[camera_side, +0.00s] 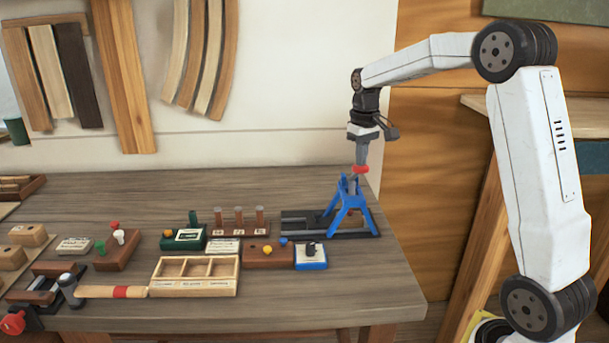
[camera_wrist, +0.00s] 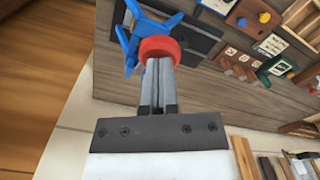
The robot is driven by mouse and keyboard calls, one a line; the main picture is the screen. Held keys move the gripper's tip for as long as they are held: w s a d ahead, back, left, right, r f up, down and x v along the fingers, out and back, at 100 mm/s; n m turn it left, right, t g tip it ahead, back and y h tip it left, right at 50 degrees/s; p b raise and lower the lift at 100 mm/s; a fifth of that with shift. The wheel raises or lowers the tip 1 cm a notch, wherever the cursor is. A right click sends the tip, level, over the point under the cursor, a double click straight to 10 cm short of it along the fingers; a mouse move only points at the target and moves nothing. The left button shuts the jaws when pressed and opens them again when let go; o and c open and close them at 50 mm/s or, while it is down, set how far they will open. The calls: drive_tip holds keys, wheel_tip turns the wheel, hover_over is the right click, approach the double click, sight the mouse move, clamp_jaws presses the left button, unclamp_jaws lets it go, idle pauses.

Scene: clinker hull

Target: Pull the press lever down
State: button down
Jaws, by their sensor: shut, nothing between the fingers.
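The press has a blue splayed frame (camera_side: 347,204) on a dark base (camera_side: 297,226) near the right end of the bench. A red knob (camera_side: 361,170), which looks like the lever's end, sits at the top of the frame, and a short grey part shows just below it. My gripper (camera_side: 362,158) points down from above, with its tips right at the red knob. In the wrist view the two fingers (camera_wrist: 158,82) lie together, and their tips meet the red knob (camera_wrist: 160,47). Whether they touch it is unclear. The blue frame (camera_wrist: 140,25) shows beyond, partly hidden.
A wooden compartment tray (camera_side: 194,287), a hammer (camera_side: 110,292), a blue-edged block with a dark knob (camera_side: 311,257) and a peg rack (camera_side: 239,228) lie left of the press. The bench's right edge is close to the press. The bench behind is clear.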

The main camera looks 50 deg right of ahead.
drive_tip(key=shift+w+d+r, duration=0.15)
drive_tip(key=shift+r, duration=0.75)
drive_tip(key=shift+w+d+r, duration=0.1)
drive_tip(key=shift+r, duration=0.85)
drive_tip(key=shift+w+d+r, duration=0.15)
drive_tip(key=shift+r, duration=0.75)
drive_tip(key=shift+a+f, duration=0.35)
drive_tip(key=shift+a, duration=0.1)
drive_tip(key=s+a+f+n+t, duration=0.1)
drive_tip(key=s+a+f, duration=0.6)
drive_tip(key=a+f, duration=0.2)
drive_tip(key=s+a+f+n+t, duration=0.1)
drive_tip(key=s+a+f+n, duration=0.1)
drive_tip(key=s+a+f, duration=0.6)
drive_tip(key=a+f, duration=0.1)
drive_tip(key=a, duration=0.2)
drive_tip(key=shift+a+f+t, duration=0.25)
drive_tip(key=shift+a+t, duration=0.05)
drive_tip(key=shift+a, duration=0.1)
